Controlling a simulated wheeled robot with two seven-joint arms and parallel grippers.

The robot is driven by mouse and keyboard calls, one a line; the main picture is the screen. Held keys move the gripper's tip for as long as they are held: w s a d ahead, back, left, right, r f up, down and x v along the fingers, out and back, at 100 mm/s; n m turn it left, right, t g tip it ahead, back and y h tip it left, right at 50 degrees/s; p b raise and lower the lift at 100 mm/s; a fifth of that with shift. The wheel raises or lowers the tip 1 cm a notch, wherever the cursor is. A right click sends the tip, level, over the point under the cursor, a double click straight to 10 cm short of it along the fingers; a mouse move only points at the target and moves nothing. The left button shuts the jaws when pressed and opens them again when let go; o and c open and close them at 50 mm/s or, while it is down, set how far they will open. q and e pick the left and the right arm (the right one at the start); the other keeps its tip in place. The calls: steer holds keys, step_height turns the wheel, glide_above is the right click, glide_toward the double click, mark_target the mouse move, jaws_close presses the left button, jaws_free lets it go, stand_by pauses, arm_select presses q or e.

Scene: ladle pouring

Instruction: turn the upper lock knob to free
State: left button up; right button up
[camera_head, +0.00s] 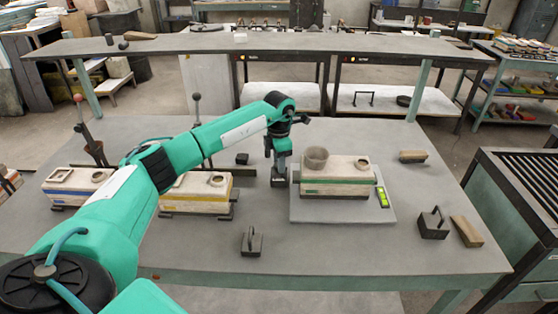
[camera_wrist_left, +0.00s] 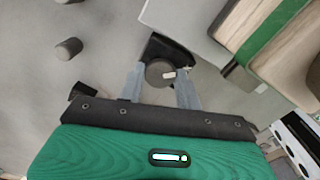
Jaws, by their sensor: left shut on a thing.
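A round dark grey knob (camera_wrist_left: 158,71) with a short white mark sits on a black mount (camera_wrist_left: 172,48) in the left wrist view. The mark points to the right in that view. My left gripper (camera_wrist_left: 160,80) is shut on the knob, one pale finger on each side. In the head view my left gripper (camera_head: 279,177) is low at the left edge of a grey plate, beside the green-striped flask (camera_head: 335,187). The knob is hidden behind my gripper there. My right gripper is not in view.
A yellow-striped flask (camera_head: 195,194) is to the left. Weights with handles (camera_head: 251,243) (camera_head: 433,224) stand on the table. The front middle is mostly clear.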

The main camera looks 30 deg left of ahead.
arm_select(q)
steer(key=shift+r+n, duration=0.1)
steer(key=shift+n, duration=0.8)
steer(key=n, duration=0.3)
steer(key=shift+n+p, duration=0.4)
steer(key=shift+n, duration=1.1)
steer(key=shift+n+p, duration=0.3)
steer(key=shift+n, duration=0.4)
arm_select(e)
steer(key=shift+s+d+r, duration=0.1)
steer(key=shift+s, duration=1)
arm_select(q)
steer(key=shift+n, duration=0.3)
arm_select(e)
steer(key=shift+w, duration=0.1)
